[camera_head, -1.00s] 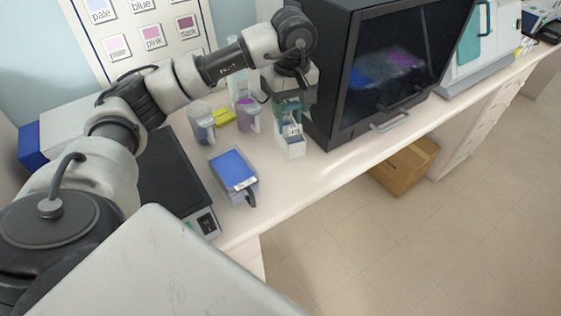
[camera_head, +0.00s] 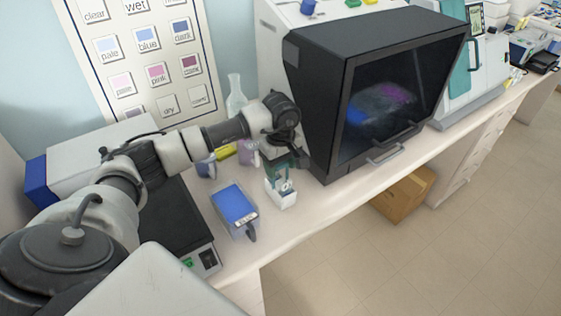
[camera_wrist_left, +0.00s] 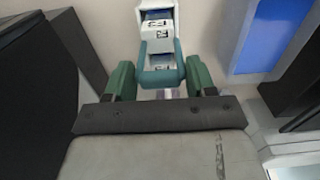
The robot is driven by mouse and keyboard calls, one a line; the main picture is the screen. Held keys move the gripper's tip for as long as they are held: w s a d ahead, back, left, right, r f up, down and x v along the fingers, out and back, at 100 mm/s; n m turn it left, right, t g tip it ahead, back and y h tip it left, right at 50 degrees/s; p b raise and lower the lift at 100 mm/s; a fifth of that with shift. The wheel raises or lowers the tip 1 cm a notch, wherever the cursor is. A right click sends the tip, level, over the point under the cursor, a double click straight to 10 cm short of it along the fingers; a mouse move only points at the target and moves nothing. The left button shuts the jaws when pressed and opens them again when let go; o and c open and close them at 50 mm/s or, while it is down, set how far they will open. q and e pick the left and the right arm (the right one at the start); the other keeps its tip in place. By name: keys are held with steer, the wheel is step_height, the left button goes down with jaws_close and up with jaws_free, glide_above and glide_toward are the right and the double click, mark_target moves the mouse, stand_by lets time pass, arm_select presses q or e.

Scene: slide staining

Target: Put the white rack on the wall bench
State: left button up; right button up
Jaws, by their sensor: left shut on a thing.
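The white rack (camera_head: 283,197), with a teal handle, is at the middle of the head view, just left of the black cabinet. My left gripper (camera_head: 284,162) is above it and shut on its handle. In the left wrist view, the green fingers of the left gripper (camera_wrist_left: 161,78) sit on both sides of the teal handle, and the white rack (camera_wrist_left: 157,32) extends beyond them with slides in it. The wall bench (camera_head: 305,216) is the long white top under it. I cannot tell whether the rack's bottom touches the bench. My right gripper is not in view.
A blue-topped container (camera_head: 235,204) stands left of the rack. The black cabinet (camera_head: 318,110) with a glass front stands close on its right. A purple jar (camera_head: 247,152) and a yellow item (camera_head: 226,151) are behind. The bench front is clear. A cardboard box (camera_head: 405,195) is underneath.

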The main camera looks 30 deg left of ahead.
arm_select(q)
steer(key=shift+f+b, duration=0.2)
steer(key=shift+b, duration=0.1)
steer(key=o, duration=1.2)
steer(key=shift+c, duration=0.2)
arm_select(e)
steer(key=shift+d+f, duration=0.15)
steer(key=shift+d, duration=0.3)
arm_select(q)
steer(key=shift+r, duration=0.2)
steer(key=shift+r, duration=0.2)
step_height(320, 180, up, 12)
steer(key=b, duration=0.2)
steer(key=shift+f, duration=0.15)
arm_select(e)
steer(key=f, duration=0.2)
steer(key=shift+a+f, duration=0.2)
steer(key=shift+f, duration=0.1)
arm_select(q)
steer(key=shift+f, duration=0.1)
